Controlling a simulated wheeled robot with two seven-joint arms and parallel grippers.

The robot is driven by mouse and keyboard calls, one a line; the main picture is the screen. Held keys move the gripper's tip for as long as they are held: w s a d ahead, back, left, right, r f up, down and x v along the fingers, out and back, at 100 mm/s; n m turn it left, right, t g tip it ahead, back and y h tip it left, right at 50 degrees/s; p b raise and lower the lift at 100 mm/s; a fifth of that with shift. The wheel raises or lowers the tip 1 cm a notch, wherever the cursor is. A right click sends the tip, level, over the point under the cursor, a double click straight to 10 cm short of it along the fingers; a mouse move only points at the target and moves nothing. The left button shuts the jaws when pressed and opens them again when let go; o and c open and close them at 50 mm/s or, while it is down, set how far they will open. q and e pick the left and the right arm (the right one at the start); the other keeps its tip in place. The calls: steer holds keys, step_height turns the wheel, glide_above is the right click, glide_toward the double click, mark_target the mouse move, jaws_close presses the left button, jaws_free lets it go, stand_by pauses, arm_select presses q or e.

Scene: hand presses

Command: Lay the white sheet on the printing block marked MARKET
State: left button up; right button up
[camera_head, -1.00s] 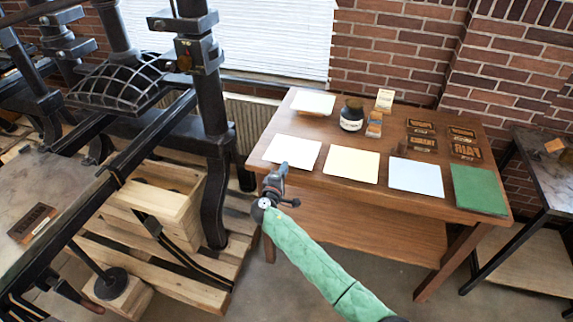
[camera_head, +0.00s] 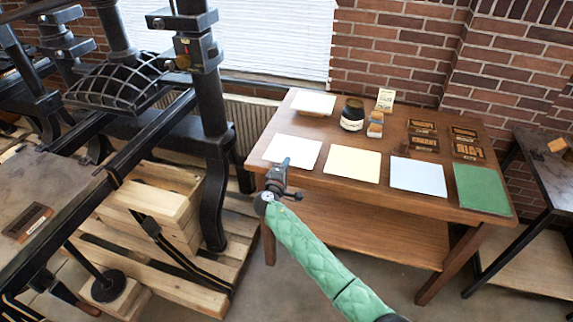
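A white sheet (camera_head: 291,150) lies flat at the left front of the wooden table. My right gripper (camera_head: 281,169) is at its front edge and overlaps that edge in the picture. I cannot tell whether its fingers touch the sheet or are open. A dark printing block (camera_head: 27,222) lies on the press bed at the far left; its lettering is too small to read. More dark blocks, such as a front one (camera_head: 423,144) and one with large letters (camera_head: 468,151), lie on the table's right half. I cannot read which is marked MARKET. My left gripper is not in view.
A cream sheet (camera_head: 352,164), a pale blue sheet (camera_head: 418,177) and a green sheet (camera_head: 482,188) lie along the table front. A white stack (camera_head: 313,103), a dark jar (camera_head: 352,115) and a small card (camera_head: 385,99) stand behind. The iron press upright (camera_head: 213,130) stands between press bed and table.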

jaws_close()
steer(key=s+a+r+p, duration=0.2)
steer(key=s+r+p, duration=0.1)
steer(key=s+r, duration=0.3)
steer(key=shift+s+a, duration=0.15)
steer(key=shift+s, duration=0.2)
stand_by(1.1)
